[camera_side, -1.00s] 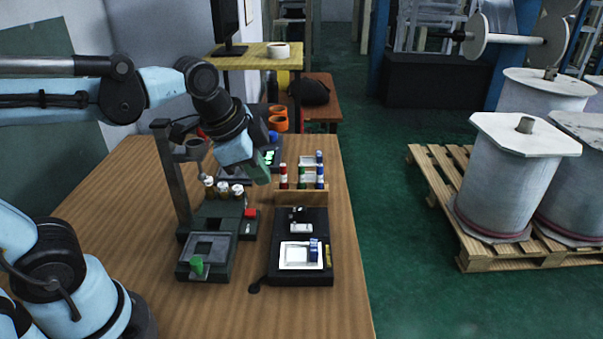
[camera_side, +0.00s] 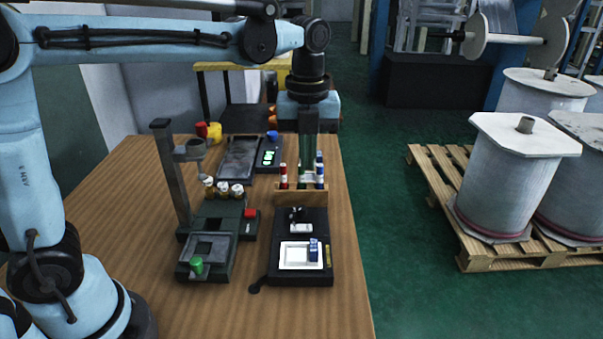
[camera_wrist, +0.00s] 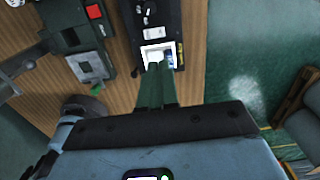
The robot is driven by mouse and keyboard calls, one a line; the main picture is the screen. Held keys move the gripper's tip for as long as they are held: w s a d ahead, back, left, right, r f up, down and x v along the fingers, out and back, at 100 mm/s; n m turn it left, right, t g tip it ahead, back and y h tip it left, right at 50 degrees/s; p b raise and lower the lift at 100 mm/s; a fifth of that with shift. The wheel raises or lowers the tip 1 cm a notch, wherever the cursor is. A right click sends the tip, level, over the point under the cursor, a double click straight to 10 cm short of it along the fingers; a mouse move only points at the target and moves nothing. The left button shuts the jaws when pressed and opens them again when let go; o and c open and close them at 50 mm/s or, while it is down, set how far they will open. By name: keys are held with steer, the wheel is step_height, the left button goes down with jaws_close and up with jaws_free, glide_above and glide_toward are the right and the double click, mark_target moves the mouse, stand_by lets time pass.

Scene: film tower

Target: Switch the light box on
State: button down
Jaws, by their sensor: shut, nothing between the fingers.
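I cannot tell for certain which unit is the light box. A black box (camera_side: 278,268) stands at the front right of the table, with a white square frame (camera_side: 287,262) and a blue piece (camera_side: 313,249) on it. A flat dark panel (camera_side: 238,160) lies at the back, beside a small control box (camera_side: 268,157) with green lit marks and a blue knob (camera_side: 272,135). My gripper (camera_side: 308,152) is shut and empty, pointing down near the tube rack. In the wrist view its fingers (camera_wrist: 155,68) overlap the white frame (camera_wrist: 146,50).
A wooden rack (camera_side: 302,195) holds red and blue tubes. A dark stand (camera_side: 185,180) with a post, red button (camera_side: 250,213) and green knob (camera_side: 196,264) is at the left. Several small bottles (camera_side: 223,188) stand there. The front of the wooden table (camera_side: 200,310) is clear.

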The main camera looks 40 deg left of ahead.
mark_target(306, 227)
stand_by(0.4)
step_height(306, 227, down, 14)
steer(key=shift+f, duration=0.1)
stand_by(0.6)
steer(key=shift+d+f, duration=0.1)
stand_by(0.4)
steer(key=shift+s+a+r, duration=0.25)
steer(key=shift+s+a, duration=0.25)
steer(key=shift+a, duration=0.05)
steer(key=shift+r, duration=0.1)
